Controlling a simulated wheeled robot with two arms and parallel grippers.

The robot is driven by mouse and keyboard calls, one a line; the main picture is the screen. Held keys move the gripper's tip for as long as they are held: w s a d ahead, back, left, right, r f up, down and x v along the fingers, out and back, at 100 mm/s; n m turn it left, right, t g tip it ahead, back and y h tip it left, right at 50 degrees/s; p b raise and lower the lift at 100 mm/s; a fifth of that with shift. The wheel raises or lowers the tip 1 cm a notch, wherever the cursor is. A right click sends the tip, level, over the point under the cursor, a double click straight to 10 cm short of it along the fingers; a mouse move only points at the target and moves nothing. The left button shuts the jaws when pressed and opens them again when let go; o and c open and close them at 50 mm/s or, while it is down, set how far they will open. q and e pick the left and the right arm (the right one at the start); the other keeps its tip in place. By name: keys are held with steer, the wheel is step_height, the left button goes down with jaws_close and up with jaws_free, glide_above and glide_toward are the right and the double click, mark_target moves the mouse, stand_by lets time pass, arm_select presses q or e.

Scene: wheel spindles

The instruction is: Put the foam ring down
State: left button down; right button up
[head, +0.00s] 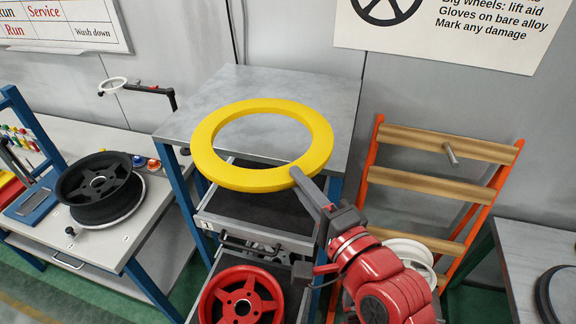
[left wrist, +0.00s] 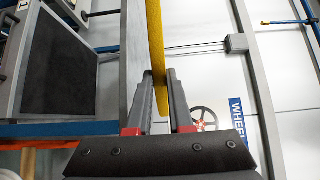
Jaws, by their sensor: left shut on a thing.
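The yellow foam ring (head: 205,152) is level, over the front part of a grey bench top (head: 300,90), and its near side reaches past the front edge. My left gripper (head: 300,178) is shut on the ring's near right rim. In the left wrist view the ring (left wrist: 155,40) shows edge-on between the two fingers of my left gripper (left wrist: 160,90). The ring appears to be above the top, but I cannot tell the exact gap. My right gripper is not in view.
An open drawer (head: 255,238) and a red wheel (head: 240,298) are below the bench top. A black wheel (head: 98,185) sits on the left bench. An orange rack (head: 440,180) with wooden bars stands at right. The back of the bench top is clear.

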arm_select(q)
steer(key=s, duration=0.1)
steer(key=s+d, duration=0.1)
steer(key=s+r, duration=0.1)
steer(key=shift+d+p, duration=0.25)
steer(key=shift+p, duration=0.05)
steer(key=shift+w, duration=0.1)
